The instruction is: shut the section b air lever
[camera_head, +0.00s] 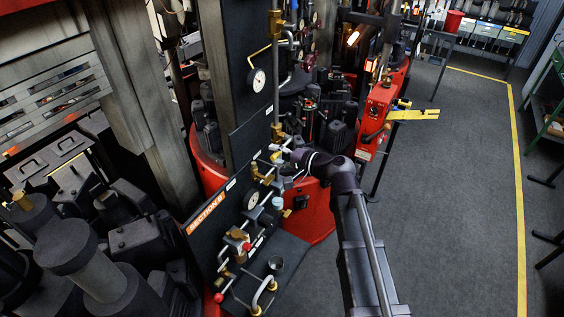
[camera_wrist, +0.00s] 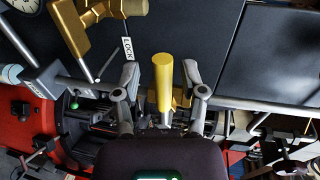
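A dark panel with an orange "SECTION B" label (camera_head: 205,213) stands left of my arm in the head view, carrying pipes, gauges and valves. My gripper (camera_head: 284,151) is at the panel's upper right part, by brass fittings, and small there. In the wrist view my gripper (camera_wrist: 161,70) is open. A yellow lever handle (camera_wrist: 163,82) lies between its two fingers, with a visible gap on each side. The handle's brass base is partly hidden behind my gripper. I cannot read a label naming this handle as the air lever.
A large brass valve (camera_wrist: 83,30) and a "LOCK" tag (camera_wrist: 128,48) are close to the left finger. A gauge (camera_head: 251,200) and red-knobbed valves (camera_head: 246,246) sit lower on the panel. Open grey floor (camera_head: 450,200) lies to the right.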

